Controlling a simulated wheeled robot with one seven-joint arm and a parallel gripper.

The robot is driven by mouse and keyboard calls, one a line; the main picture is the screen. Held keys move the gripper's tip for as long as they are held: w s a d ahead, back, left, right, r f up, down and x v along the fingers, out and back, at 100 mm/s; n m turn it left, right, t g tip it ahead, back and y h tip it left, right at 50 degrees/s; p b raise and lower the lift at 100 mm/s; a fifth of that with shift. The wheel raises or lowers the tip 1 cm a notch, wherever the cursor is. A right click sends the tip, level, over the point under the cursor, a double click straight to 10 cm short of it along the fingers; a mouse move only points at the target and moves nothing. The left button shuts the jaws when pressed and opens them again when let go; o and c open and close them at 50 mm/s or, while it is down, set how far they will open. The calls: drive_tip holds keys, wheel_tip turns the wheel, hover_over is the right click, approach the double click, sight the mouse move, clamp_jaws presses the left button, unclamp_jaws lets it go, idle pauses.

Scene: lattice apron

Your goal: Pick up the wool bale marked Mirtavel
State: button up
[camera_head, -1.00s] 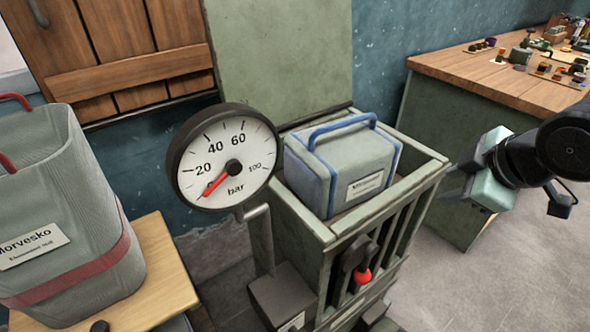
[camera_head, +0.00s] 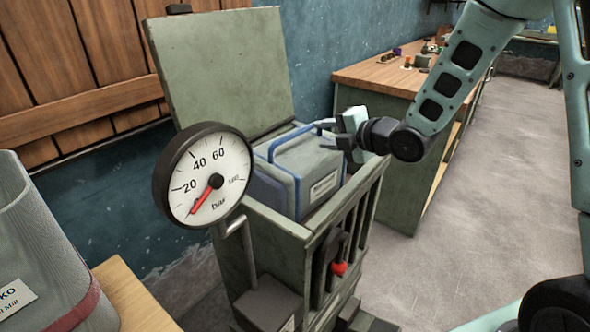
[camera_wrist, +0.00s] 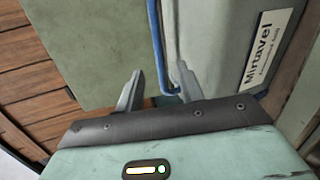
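The wool bale (camera_head: 312,168) is grey-green with blue edging and a blue top handle (camera_head: 283,141). It sits in the open green press box with its upper part showing. In the wrist view its label reads Mirtavel, and the bale (camera_wrist: 212,50) fills the upper right. My gripper (camera_head: 326,141) is at the right end of the handle, over the bale's top. In the wrist view my gripper (camera_wrist: 158,76) has its fingers apart, with the blue handle (camera_wrist: 156,45) running down between them. I cannot tell whether either finger touches it.
The press box (camera_head: 283,222) has slatted sides, a raised lid (camera_head: 225,75) behind and a gauge (camera_head: 203,175) in front. Another bale (camera_head: 40,250) with a red band stands at left. A wooden workbench (camera_head: 385,72) with small items is behind; floor at right is clear.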

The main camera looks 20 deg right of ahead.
sight(299, 132)
drive_tip(key=x, duration=0.4)
drive_tip(key=shift+w+a+f+p, duration=0.1)
drive_tip(key=shift+w+a+p, duration=0.05)
drive_tip(key=shift+w+p, duration=0.15)
drive_tip(key=shift+a+p+x, duration=0.2)
drive_tip(key=shift+p+x, duration=0.7)
drive_tip(key=shift+x, duration=1.7)
drive_tip(key=shift+s, duration=0.1)
clamp_jaws()
drive_tip(key=shift+r, duration=0.25)
